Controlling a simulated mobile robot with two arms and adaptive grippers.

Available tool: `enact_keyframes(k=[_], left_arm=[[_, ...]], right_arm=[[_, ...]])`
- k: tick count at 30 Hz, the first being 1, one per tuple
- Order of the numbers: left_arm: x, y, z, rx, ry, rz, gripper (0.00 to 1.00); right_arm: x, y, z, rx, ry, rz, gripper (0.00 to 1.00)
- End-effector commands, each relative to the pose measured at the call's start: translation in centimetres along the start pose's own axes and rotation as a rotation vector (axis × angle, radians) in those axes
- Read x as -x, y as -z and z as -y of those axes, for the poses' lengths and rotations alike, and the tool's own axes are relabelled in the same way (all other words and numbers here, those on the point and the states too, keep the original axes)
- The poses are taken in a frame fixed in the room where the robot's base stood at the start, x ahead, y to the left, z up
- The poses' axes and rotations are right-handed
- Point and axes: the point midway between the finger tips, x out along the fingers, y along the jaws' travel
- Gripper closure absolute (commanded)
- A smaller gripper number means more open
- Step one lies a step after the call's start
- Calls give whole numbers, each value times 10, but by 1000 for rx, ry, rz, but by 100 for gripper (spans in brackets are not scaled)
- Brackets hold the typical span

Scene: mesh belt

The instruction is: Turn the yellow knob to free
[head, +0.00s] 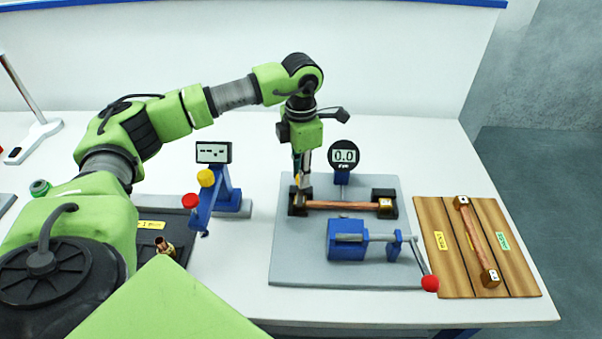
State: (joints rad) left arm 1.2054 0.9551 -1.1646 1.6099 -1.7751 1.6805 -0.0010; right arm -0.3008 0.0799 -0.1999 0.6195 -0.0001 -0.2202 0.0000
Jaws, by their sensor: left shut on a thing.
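A yellow knob (206,178) sits on a blue stand (220,189) left of centre, beside a red knob (190,201). My left gripper (302,180) is well to the right of the yellow knob, pointing down at the left end of a copper bar (340,205). The bar lies across black end blocks on a grey plate (295,270). The gripper is shut on the bar's left end, which its fingers partly hide. I cannot read the yellow knob's setting. My right gripper is not in view.
A dark display (343,156) reading 0.0 stands behind the bar. A blue clamp (346,240) with a red-tipped handle (430,284) is in front. A wooden board (440,275) with another copper bar (475,240) lies right. A small display (213,152) stands behind the yellow knob.

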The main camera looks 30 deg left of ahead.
Motion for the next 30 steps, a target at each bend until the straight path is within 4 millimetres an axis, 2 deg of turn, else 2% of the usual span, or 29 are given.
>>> enact_keyframes(k=[8, 30], left_arm=[[-3, 0, 0, -184, -1, 1, 100], [-1, -1, 0, -884, -3, 3, 100]], right_arm=[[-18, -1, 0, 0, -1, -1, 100], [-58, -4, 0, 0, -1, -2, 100]])
